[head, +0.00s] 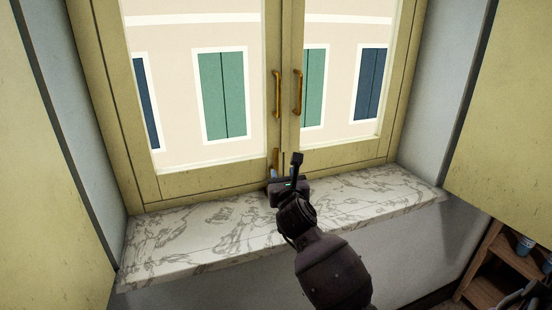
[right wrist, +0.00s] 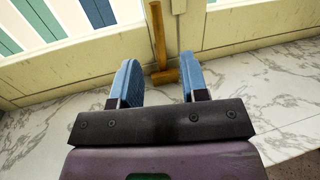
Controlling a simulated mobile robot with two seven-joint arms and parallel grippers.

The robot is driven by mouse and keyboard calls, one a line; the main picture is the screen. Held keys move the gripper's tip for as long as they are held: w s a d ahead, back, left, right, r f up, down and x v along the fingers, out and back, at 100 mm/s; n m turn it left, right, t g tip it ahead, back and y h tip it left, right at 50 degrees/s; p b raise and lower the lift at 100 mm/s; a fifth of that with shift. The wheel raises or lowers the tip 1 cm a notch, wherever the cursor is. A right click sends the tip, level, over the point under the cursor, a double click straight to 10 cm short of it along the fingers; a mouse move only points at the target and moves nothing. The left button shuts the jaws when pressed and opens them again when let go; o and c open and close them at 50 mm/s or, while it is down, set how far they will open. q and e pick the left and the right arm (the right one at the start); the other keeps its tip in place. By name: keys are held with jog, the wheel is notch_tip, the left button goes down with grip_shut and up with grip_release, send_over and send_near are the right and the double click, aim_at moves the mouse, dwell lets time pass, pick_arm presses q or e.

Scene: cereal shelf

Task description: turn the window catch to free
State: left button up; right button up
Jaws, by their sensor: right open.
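The window catch (head: 276,157) is a small brass bar low on the window frame, near the seam between the two sashes, below the brass handles. It stands about upright. In the right wrist view the catch (right wrist: 158,40) runs down between my fingers to a wider brass end. My right gripper (head: 285,174) is just in front of it, above the sill. In the right wrist view my right gripper (right wrist: 160,70) is open, with one blue finger on each side of the catch's lower end. I cannot tell whether either finger touches it. My left gripper is not in view.
The window (head: 177,185) has two yellowish sashes with brass pull handles (head: 277,94) (head: 298,93). A marble sill (head: 185,237) lies below and is otherwise bare. Yellowish panels flank the window. A wooden shelf (head: 510,262) with a bottle (head: 524,244) is at the lower right.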

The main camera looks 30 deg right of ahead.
aim_at(276, 158)
jog(key=shift+m, duration=0.3)
jog(key=x, duration=1.1)
jog(key=shift+w, duration=0.1)
jog(key=shift+c, duration=0.2)
jog(key=shift+a, duration=0.1)
grip_shut()
